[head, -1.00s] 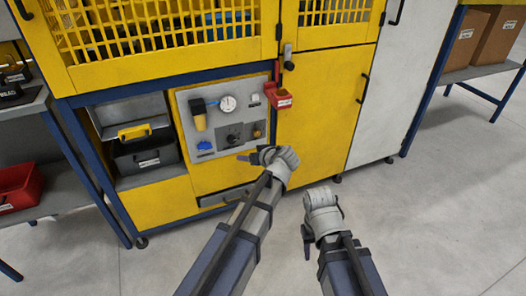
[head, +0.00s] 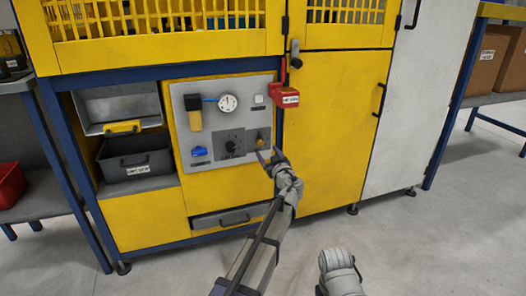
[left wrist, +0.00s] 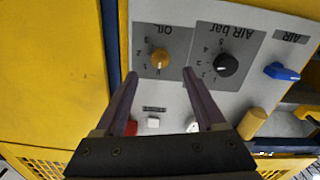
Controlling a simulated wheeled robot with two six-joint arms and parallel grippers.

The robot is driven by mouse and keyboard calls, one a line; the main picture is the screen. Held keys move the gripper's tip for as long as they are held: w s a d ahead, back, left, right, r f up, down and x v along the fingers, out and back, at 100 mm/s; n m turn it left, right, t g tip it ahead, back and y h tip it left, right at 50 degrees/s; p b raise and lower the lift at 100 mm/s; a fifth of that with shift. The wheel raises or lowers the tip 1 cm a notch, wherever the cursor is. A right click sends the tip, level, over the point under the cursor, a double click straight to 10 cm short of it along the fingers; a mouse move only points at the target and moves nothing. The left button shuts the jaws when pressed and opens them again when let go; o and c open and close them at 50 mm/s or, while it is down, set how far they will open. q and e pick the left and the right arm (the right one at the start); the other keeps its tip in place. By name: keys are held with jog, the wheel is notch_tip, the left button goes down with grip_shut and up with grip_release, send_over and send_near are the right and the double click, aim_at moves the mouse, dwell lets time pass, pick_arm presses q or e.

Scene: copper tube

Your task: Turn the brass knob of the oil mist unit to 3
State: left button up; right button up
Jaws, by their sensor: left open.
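The brass knob (head: 261,143) sits on the dark OIL plate, at the right of the grey panel. In the left wrist view, which shows the panel upside down, the brass knob (left wrist: 160,59) has a numbered scale around it. Which number it points to is too small to tell. My left gripper (head: 268,157) is in front of the knob in the head view. In the left wrist view its fingers (left wrist: 160,74) are spread, with the knob between and just beyond the tips, apparently untouched. My right arm shows at the bottom of the head view; its fingers cannot be made out.
Beside the OIL plate is the black AIR bar knob (left wrist: 226,65), with a blue valve handle (left wrist: 282,72) farther along. A gauge (head: 228,103) and a filter (head: 194,112) sit higher up. A red box (head: 289,98) juts out at the panel's upper right.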

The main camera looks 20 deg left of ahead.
aim_at(261, 143)
pick_arm(q)
jog(key=shift+x, duration=3.9)
grip_shut()
